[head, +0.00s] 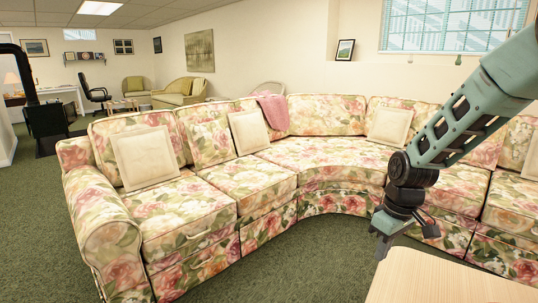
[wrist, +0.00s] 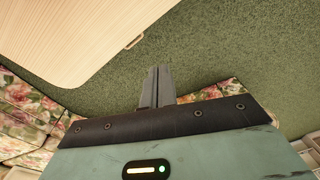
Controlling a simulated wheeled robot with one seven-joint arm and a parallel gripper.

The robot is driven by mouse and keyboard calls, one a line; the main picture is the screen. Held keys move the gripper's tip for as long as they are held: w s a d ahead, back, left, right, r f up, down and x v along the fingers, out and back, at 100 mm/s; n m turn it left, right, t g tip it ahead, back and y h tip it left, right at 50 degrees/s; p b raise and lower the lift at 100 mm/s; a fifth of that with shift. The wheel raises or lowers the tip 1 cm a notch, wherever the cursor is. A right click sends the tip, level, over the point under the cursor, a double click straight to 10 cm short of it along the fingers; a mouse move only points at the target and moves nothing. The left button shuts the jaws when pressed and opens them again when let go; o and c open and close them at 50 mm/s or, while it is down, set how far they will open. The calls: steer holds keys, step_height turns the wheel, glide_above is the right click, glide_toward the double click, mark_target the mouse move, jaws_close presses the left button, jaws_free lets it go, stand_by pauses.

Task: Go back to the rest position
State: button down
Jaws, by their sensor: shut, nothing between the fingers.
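My gripper (head: 380,248) hangs at the end of my teal arm on the right side of the head view. It points down, beside the left edge of a light wooden table top. In the wrist view the two grey fingers of my gripper (wrist: 158,72) lie together, with nothing between them. Below the fingers there is green carpet.
The wooden table (head: 450,280) is at the lower right, close to my gripper; it also shows in the wrist view (wrist: 85,35). A floral sectional sofa (head: 215,180) curves behind, with cream pillows and a pink blanket (head: 273,111). Green carpet (head: 310,265) is clear in front.

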steer(key=s+a+r+n, duration=0.1)
steer(key=s+a+r, duration=0.5)
steer(key=s+a, duration=0.65)
steer(key=s+a+r, duration=0.2)
steer(key=s, duration=1.4)
step_height(320, 180, up, 16)
steer(key=w+p, duration=0.1)
steer(key=p, duration=1.5)
steer(key=shift+r+h, duration=0.2)
steer(key=shift+h, duration=0.1)
steer(key=shift+w, duration=0.1)
